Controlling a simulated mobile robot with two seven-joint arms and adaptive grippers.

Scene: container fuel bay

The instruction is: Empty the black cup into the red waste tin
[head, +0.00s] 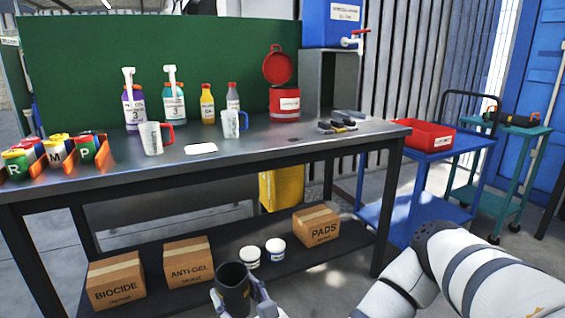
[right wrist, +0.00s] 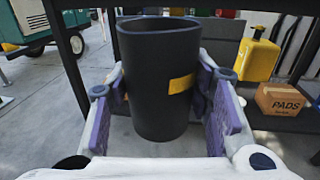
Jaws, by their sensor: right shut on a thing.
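The black cup (head: 232,290) stands upright between the fingers of my right gripper (head: 244,292), low in front of the bench. In the right wrist view the cup (right wrist: 157,85) has a yellow mark, and the purple pads of my right gripper (right wrist: 165,100) close on both its sides. Its contents cannot be seen. The red waste tin (head: 285,106) stands on the bench top at the back right, with a white label and its red lid (head: 278,66) raised. The cup is well below and in front of the tin. My left gripper is not in view.
The bench (head: 250,158) front edge lies between cup and tin. Two jugs (head: 152,139) (head: 231,124), several bottles (head: 207,104) and dark tools (head: 336,126) stand or lie on top. A blue trolley (head: 428,158) carries a red bin (head: 424,134).

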